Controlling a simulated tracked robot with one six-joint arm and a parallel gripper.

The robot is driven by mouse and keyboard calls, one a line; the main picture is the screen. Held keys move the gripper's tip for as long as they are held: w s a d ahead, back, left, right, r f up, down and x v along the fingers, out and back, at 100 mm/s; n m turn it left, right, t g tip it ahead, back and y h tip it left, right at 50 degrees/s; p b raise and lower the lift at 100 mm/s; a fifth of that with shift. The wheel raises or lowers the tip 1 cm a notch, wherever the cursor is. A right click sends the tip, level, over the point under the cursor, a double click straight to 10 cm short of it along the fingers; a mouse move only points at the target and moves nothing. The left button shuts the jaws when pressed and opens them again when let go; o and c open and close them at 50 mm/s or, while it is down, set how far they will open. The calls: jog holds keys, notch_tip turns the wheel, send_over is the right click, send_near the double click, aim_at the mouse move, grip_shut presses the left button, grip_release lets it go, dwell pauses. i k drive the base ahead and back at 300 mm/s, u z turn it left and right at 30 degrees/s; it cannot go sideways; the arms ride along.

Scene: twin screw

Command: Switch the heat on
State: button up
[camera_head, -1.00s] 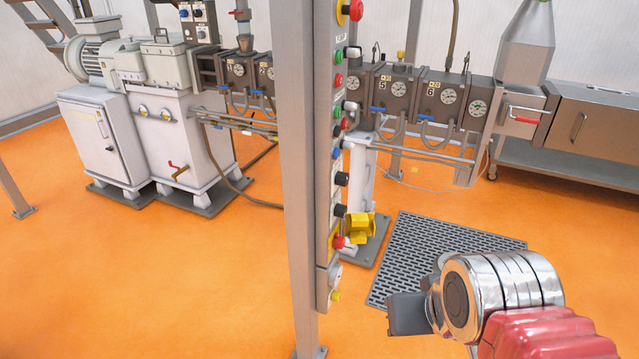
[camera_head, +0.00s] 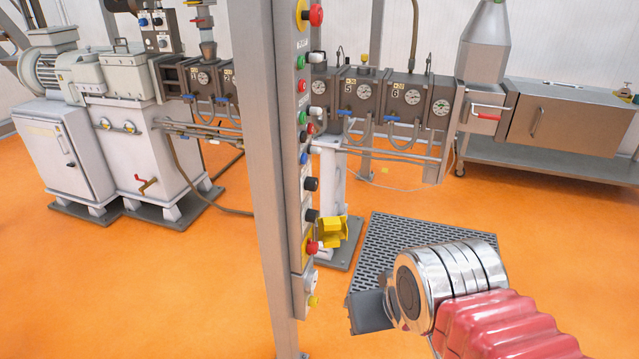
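A tall narrow control panel (camera_head: 308,145) is fixed on a grey post and seen nearly edge-on. My arm comes in from the lower right, with a red sleeve and chrome joint. The dark grey part at its end (camera_head: 371,311) is below and right of the panel, apart from it. No separate fingers show.
The grey post (camera_head: 262,150) stands upright in front of the panel's left side. The extruder with gauges (camera_head: 385,100) and the white cabinets (camera_head: 160,150) stand behind. A dark floor grating (camera_head: 400,235) lies behind my arm. The orange floor at left is clear.

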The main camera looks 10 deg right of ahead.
aim_at(310, 184)
jog(key=z, duration=0.05)
jog(key=i, duration=0.95)
jog(key=u, duration=0.1)
